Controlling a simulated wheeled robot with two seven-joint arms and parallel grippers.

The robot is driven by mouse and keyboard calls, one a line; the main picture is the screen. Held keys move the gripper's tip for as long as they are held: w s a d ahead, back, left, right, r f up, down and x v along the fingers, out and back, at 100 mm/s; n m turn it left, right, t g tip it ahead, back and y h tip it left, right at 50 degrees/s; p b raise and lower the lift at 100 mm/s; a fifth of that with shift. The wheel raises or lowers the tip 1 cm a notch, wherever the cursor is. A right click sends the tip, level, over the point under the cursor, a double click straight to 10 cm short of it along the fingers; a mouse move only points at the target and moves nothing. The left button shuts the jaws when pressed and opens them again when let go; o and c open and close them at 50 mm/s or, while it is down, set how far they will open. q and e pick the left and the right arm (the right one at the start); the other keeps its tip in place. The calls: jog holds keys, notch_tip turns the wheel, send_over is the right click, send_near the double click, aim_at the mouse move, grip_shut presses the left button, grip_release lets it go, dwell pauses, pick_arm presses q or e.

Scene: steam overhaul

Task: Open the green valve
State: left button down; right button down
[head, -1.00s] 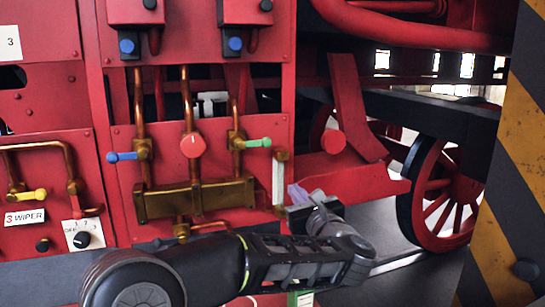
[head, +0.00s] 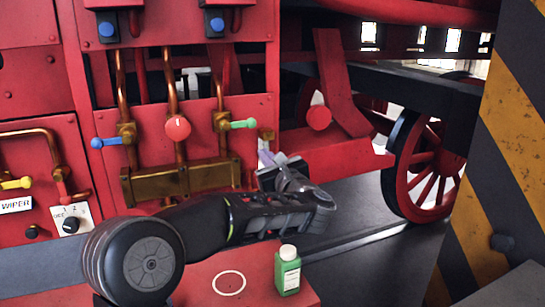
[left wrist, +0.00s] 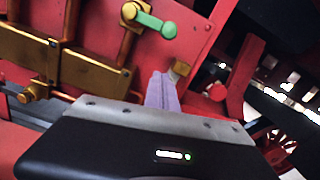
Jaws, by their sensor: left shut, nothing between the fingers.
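The green valve handle (head: 243,124) sticks out sideways to the right from its brass valve body (head: 222,122) on the red panel. In the left wrist view the green handle (left wrist: 156,24) lies near the top, beyond the fingers. My left gripper (head: 264,150) is shut and empty, with its pale purple fingers pointing up, just below and to the right of the handle's tip. The fingers also show in the left wrist view (left wrist: 163,85), apart from the handle in the picture. My right gripper is in neither view.
A blue-handled valve (head: 106,143) and a red round knob (head: 178,128) sit left of the green valve. A brass block (head: 180,181) is below. A green bottle (head: 288,272) stands on a red surface (head: 190,290) in front. A striped post (head: 510,150) rises at right.

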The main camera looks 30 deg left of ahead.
aim_at(239, 124)
pick_arm(q)
jog(key=a+r+p, duration=0.1)
jog(key=r, duration=0.1)
jog(key=w+a+r+p, duration=0.1)
jog(key=a+r+p, duration=0.1)
jog(key=shift+w+a, duration=0.2)
jog(key=shift+a, duration=0.1)
